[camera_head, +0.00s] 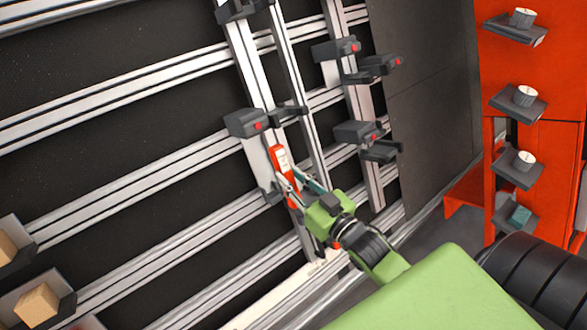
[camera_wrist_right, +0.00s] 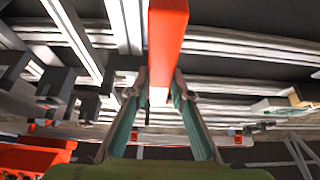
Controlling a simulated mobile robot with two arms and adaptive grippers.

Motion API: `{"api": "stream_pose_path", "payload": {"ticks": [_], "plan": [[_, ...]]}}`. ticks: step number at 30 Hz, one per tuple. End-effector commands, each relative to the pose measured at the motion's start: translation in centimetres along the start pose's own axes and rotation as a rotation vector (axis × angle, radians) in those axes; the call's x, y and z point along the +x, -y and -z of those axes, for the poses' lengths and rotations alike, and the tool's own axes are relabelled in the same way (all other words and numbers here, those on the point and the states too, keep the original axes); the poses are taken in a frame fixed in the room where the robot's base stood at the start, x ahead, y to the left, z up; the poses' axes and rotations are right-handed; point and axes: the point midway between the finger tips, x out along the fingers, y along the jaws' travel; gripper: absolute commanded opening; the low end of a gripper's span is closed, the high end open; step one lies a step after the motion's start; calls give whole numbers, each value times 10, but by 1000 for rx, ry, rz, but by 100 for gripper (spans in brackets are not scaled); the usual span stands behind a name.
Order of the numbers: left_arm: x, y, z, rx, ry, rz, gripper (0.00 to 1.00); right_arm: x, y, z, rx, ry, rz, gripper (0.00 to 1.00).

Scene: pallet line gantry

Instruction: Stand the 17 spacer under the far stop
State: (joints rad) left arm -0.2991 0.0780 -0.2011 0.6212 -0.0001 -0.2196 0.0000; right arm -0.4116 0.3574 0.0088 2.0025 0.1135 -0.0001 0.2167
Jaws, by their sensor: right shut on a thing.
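An orange-red bar with a white label, the spacer (camera_head: 279,158), stands along a light rail in the head view. I cannot read a number on it. My right gripper (camera_head: 287,182) is shut on its lower part. In the right wrist view the spacer (camera_wrist_right: 168,35) rises between the two fingers (camera_wrist_right: 159,88). A dark stop with a red knob (camera_head: 243,123) sits just above the spacer's upper end; I cannot tell whether they touch. Other similar stops (camera_head: 334,50) and (camera_head: 354,132) are on the right rail. I cannot tell which is the far one. My left gripper is not in view.
Small dark brackets (camera_head: 289,111) stick out from the rails near my right gripper. Long pale cross rails (camera_head: 120,190) run over a black surface. At right, an orange frame (camera_head: 548,150) carries small shelves with white cylinders. Wooden blocks (camera_head: 38,302) sit in dark holders at lower left.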

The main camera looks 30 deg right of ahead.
Motion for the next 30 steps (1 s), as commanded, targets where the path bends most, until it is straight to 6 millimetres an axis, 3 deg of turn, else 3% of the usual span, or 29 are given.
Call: {"api": "stream_pose_path", "payload": {"ticks": [9, 18, 30], "plan": [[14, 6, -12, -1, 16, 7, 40, 15, -6, -8, 0, -6, 0, 0], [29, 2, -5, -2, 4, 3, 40, 32, -6, -16, -1, -6, 0, 0], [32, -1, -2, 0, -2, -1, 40, 37, -6, -18, -1, -3, 0, 0]]}}
